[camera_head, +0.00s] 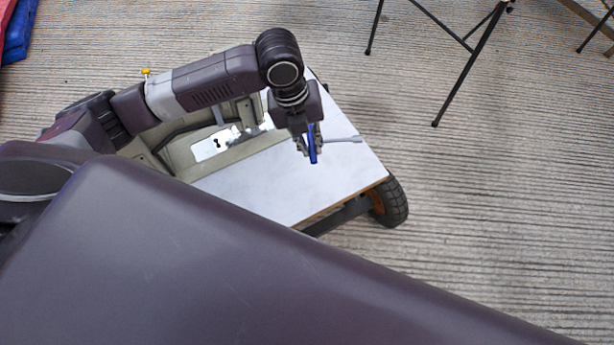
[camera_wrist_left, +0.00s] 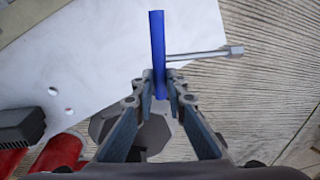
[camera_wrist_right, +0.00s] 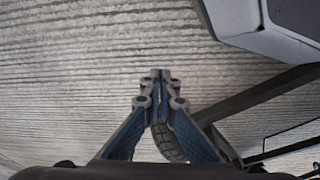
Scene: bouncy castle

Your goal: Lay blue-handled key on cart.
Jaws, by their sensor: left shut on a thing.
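The key has a blue bar handle (camera_head: 312,146) and a grey shaft (camera_head: 342,140) that reaches to the right. My left gripper (camera_head: 308,143) is shut on the blue handle. In the left wrist view the handle (camera_wrist_left: 158,52) stands between the fingertips (camera_wrist_left: 159,84), and the shaft sticks out sideways past the cart's edge. The cart (camera_head: 268,185) has a flat white top, and the key shows over its right part. I cannot tell whether the key touches the top. My right gripper (camera_wrist_right: 161,80) shows only in the right wrist view, its fingertips together and empty.
The cart has a black wheel (camera_head: 391,202) at its right corner. A raised beige part with a metal plate (camera_head: 213,144) is at the cart's left. Thin black stand legs (camera_head: 470,60) are at the upper right. Most of the white top right of the plate is bare.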

